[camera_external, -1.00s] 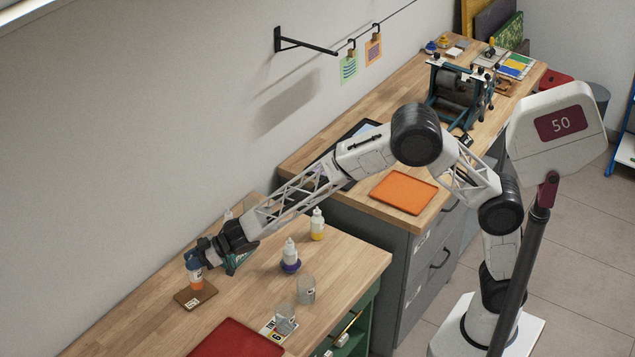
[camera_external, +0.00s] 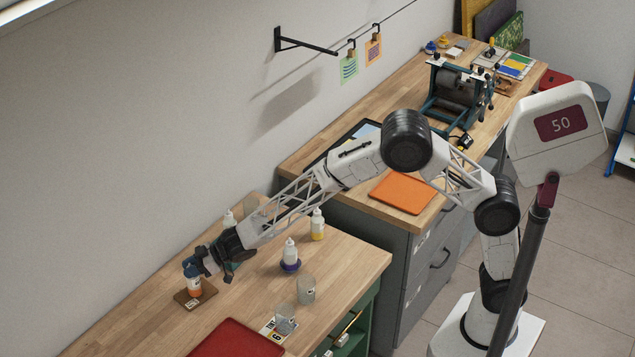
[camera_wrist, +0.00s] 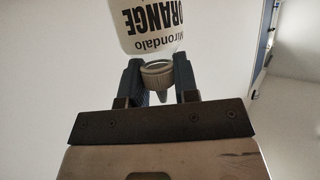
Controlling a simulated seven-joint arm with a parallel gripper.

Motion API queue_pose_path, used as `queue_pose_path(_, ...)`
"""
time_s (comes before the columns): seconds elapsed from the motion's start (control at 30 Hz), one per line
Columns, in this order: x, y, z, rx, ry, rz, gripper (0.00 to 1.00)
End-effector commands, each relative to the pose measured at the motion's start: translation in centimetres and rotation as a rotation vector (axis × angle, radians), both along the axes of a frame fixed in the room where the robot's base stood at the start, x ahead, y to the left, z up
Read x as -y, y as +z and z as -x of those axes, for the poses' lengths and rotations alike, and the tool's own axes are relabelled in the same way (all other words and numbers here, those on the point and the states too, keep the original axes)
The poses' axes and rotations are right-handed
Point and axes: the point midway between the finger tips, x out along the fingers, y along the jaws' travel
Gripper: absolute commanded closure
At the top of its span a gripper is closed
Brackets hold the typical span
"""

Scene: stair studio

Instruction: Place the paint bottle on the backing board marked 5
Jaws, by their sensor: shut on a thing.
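The paint bottle (camera_external: 194,286) is white with an orange band in the external view. In the wrist view the bottle (camera_wrist: 150,20) reads "ORANGE" and its ribbed grey cap lies between my fingers. My gripper (camera_external: 191,268) is shut on the bottle near its top; it also shows in the wrist view (camera_wrist: 157,78). The bottle is upright or nearly so, over a small brown backing board (camera_external: 208,291) on the left workbench. I cannot tell whether its base touches the board. The board's white label is partly hidden and its number is unreadable.
A purple-based bottle (camera_external: 291,256), a yellow bottle (camera_external: 317,226) and another white-topped bottle (camera_external: 229,220) stand on the wooden bench (camera_external: 345,262). Bench around the board is clear.

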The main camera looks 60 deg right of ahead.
Motion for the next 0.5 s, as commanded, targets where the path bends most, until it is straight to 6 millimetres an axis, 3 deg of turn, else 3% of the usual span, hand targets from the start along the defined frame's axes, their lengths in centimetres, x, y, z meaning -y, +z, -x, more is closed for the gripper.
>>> queue_pose_path(0.43,-0.02,-0.32,-0.03,0.001,0.0,0.0,1.0)
queue_pose_path(0.47,-0.02,-0.29,-0.03,0.001,0.0,0.0,0.67)
queue_pose_path(0.5,-0.02,-0.28,-0.03,0.001,0.0,0.0,0.61)
